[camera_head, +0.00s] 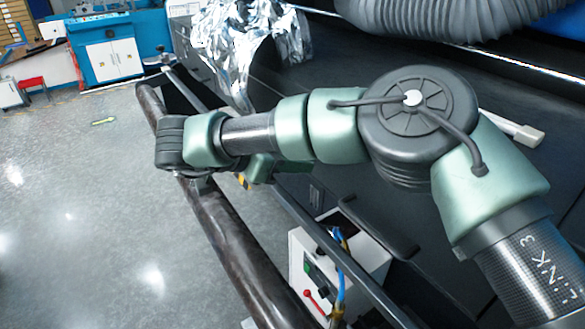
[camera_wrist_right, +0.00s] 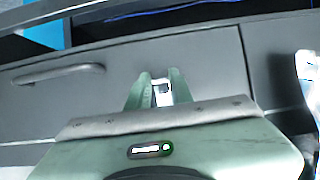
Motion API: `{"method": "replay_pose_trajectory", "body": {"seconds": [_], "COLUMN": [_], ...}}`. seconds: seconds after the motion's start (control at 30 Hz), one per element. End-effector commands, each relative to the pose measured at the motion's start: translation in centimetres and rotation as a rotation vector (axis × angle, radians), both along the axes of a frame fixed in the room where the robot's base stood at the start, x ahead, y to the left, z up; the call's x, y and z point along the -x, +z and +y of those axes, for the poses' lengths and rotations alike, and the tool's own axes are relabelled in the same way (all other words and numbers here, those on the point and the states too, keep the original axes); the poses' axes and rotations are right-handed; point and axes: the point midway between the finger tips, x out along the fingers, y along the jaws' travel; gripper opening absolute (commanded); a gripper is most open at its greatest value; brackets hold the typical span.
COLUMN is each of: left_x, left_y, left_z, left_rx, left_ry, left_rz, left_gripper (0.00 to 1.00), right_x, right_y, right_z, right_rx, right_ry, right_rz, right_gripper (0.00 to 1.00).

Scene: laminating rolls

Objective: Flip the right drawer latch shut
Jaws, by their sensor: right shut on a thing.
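My right gripper (camera_wrist_right: 160,88) shows in the right wrist view with its two pale green fingers close together. A drawer handle (camera_wrist_right: 58,73) is to the left of the gripper. In the head view my right arm reaches in from the right, and its wrist hides the fingertips and latch. My left gripper is not in view.
In the head view a long dark roller (camera_head: 235,245) and a rail run below my wrist. A white control box (camera_head: 300,262) with cables stands close by. Crumpled silver foil (camera_head: 240,45) hangs behind. Open floor (camera_head: 70,220) lies to the left.

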Motion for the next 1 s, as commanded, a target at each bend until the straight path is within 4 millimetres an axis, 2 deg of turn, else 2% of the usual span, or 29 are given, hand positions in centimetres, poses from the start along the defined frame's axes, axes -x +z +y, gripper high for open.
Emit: {"method": "replay_pose_trajectory", "body": {"seconds": [0.03, 0.33, 0.97, 1.0], "left_x": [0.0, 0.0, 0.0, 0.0], "left_y": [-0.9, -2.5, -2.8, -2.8], "left_z": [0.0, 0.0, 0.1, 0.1], "left_rx": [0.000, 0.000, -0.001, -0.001], "left_ry": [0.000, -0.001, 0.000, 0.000], "left_rz": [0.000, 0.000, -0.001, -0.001], "left_gripper": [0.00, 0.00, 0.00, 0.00], "right_x": [-0.2, -0.5, -0.7, -0.7], "right_y": [-0.4, -0.9, -0.8, -0.8], "right_z": [-0.1, -0.7, -0.9, -0.9], "right_rx": [0.030, 0.147, 0.182, 0.182], "right_ry": [0.000, -0.001, 0.000, 0.000], "right_rz": [-0.027, -0.104, -0.127, -0.127], "right_gripper": [0.00, 0.00, 0.00, 0.30]}}
